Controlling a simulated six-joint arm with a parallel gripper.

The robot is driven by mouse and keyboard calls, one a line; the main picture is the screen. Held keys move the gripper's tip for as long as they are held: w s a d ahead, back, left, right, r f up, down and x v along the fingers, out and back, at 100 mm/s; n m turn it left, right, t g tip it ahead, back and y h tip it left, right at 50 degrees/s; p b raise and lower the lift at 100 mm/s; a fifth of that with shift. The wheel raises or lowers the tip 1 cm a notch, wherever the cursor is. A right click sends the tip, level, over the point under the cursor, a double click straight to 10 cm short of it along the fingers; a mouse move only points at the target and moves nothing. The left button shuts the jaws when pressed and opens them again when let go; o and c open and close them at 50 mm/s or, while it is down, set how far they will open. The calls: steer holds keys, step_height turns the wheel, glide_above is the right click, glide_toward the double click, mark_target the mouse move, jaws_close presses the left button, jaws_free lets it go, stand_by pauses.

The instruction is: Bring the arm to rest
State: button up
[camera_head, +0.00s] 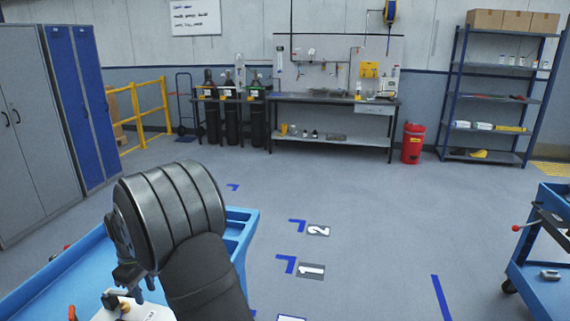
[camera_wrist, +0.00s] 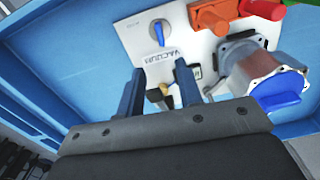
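My gripper (camera_wrist: 158,67) shows in the wrist view with its two dark blue fingers apart. I see nothing held between them. They point at a white panel (camera_wrist: 125,33) marked VACUUM, with a blue knob (camera_wrist: 158,32). A small black and yellow fitting (camera_wrist: 160,92) shows behind the fingers; whether they touch it I cannot tell. A metal housing with a blue cap (camera_wrist: 280,92) is to the right of the fingers.
Orange (camera_wrist: 212,15) and red (camera_wrist: 262,9) handles stand at the panel's top right. The blue tray wall (camera_wrist: 60,70) bounds the left. In the head view, another blue cart (camera_head: 543,290) is at right, with open floor (camera_head: 380,240) between. Grey lockers (camera_head: 30,130) stand left.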

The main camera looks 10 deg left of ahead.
step_height(320, 180, down, 13)
stand_by(0.4)
